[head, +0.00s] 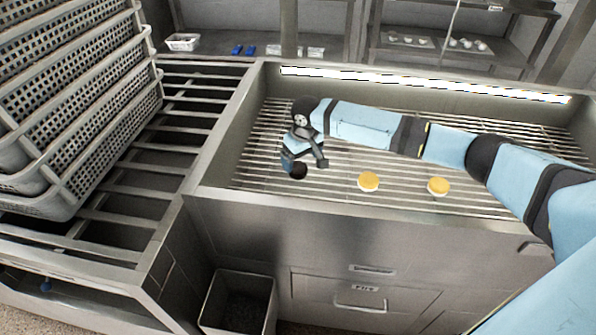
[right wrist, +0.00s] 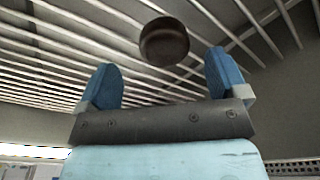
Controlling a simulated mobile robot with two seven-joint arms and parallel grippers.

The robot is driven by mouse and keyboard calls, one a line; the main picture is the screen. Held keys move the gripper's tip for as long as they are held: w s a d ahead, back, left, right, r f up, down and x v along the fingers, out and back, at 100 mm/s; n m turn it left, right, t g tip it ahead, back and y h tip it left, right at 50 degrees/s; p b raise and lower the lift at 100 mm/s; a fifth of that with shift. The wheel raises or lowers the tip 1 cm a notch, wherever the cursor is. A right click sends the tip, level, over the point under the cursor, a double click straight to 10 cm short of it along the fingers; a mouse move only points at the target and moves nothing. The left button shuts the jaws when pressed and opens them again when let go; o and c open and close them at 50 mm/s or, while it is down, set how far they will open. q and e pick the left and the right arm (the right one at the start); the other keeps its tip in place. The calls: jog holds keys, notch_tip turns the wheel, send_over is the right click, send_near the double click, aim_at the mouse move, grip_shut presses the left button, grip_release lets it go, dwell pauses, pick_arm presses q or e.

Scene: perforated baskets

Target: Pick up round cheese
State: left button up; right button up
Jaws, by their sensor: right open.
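Two round yellow pieces with pale undersides, which look like round cheeses, lie on the slatted rack: one near the middle (head: 368,181), one farther right (head: 438,186). A dark brown round piece (head: 296,170) lies at the rack's left part; I cannot tell whether it is a cheese too. My right gripper (head: 294,159) is just above this dark piece, pointing down. In the right wrist view the gripper (right wrist: 164,70) has its blue fingers wide apart, with the dark piece (right wrist: 164,42) ahead of and between the fingertips, apart from both. My left gripper is not in view.
The metal basin's front rim (head: 330,205) borders the rack. Stacked perforated grey baskets (head: 80,110) stand at the left on a slatted bench (head: 190,105). An open metal bin (head: 240,300) is below the front. Back shelves hold a white basket (head: 182,42) and small items.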

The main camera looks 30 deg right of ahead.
aim_at(298, 167)
jog(key=f, duration=0.3)
jog(key=w+f+b, duration=0.1)
jog(key=shift+a+f, duration=0.3)
jog(key=shift+f, duration=0.1)
jog(key=c, duration=1)
jog(key=shift+r, duration=0.2)
